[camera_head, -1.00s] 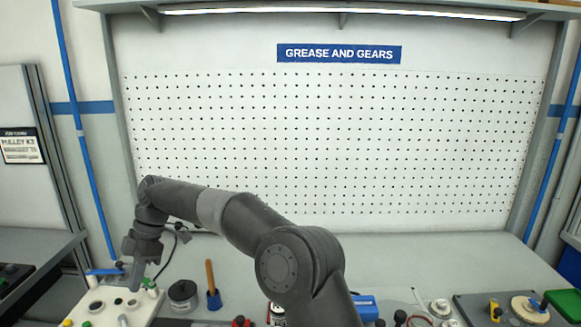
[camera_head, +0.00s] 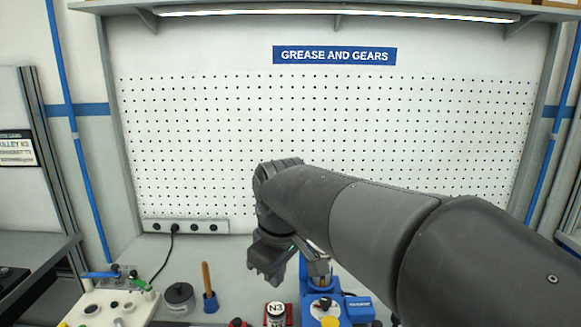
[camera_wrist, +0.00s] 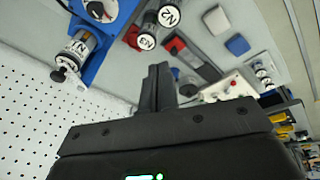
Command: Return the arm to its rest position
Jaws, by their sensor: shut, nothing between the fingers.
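My gripper (camera_head: 265,276) hangs over the workbench near the middle of the head view, a little left of a blue press-like fixture (camera_head: 309,275). In the wrist view my gripper (camera_wrist: 157,72) has its two fingers pressed together with nothing between them. My arm reaches in from the right of the head view and bends down at the wrist. It hides much of the right side of the bench.
A canister marked N3 (camera_head: 276,317) stands below my gripper. A pegboard (camera_head: 200,150) rises behind.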

